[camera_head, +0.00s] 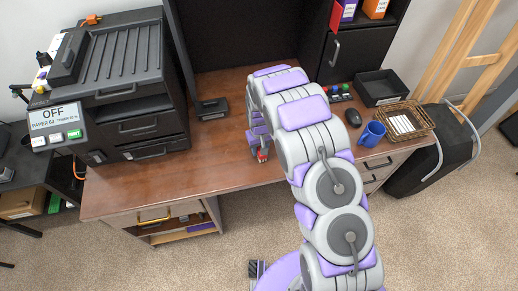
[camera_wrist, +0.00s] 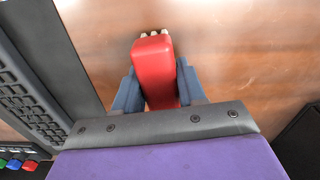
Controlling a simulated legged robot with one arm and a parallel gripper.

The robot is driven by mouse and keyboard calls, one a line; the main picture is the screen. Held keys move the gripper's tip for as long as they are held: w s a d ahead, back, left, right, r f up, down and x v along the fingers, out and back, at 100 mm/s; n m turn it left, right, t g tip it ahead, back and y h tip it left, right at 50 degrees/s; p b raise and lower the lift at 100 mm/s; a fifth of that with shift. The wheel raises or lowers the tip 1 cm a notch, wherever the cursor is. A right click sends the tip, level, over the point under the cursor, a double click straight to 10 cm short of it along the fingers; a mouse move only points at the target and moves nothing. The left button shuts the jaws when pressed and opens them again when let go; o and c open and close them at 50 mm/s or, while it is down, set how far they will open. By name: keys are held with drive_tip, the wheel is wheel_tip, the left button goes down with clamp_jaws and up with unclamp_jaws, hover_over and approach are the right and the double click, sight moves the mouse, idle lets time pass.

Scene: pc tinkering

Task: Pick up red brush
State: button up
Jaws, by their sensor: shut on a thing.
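The red brush (camera_wrist: 154,68) lies between the two fingers of my gripper (camera_wrist: 158,88) in the wrist view, with its pale bristle end pointing away from the palm. The fingers are shut on its sides. In the head view a small red part of the brush (camera_head: 263,155) shows under my gripper (camera_head: 260,150), near the front edge of the brown desk (camera_head: 225,155). My arm hides much of the gripper there. I cannot tell whether the brush touches the desk.
A black printer (camera_head: 125,70) stands at the left of the desk. A blue mug (camera_head: 372,134), a black mouse (camera_head: 353,118), a wicker basket (camera_head: 405,122) and a black tray (camera_head: 380,87) are at the right. A keyboard (camera_wrist: 30,85) shows left in the wrist view.

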wheel_tip(320, 180, up, 2)
drive_tip(key=shift+a+r+p, duration=0.1)
drive_tip(key=shift+r+p, duration=0.1)
drive_tip(key=shift+p, duration=0.15)
drive_tip(key=shift+s+r, duration=0.25)
drive_tip(key=shift+r, duration=0.05)
drive_tip(key=s+d+r+p, duration=0.1)
drive_tip(key=s+d+p, duration=0.1)
drive_tip(key=s+d, duration=0.7)
drive_tip(key=s, duration=0.3)
drive_tip(key=shift+d+r+p, duration=0.15)
drive_tip(key=shift+d+p, duration=0.15)
drive_tip(key=shift+p, duration=0.1)
drive_tip(key=shift+s, duration=0.1)
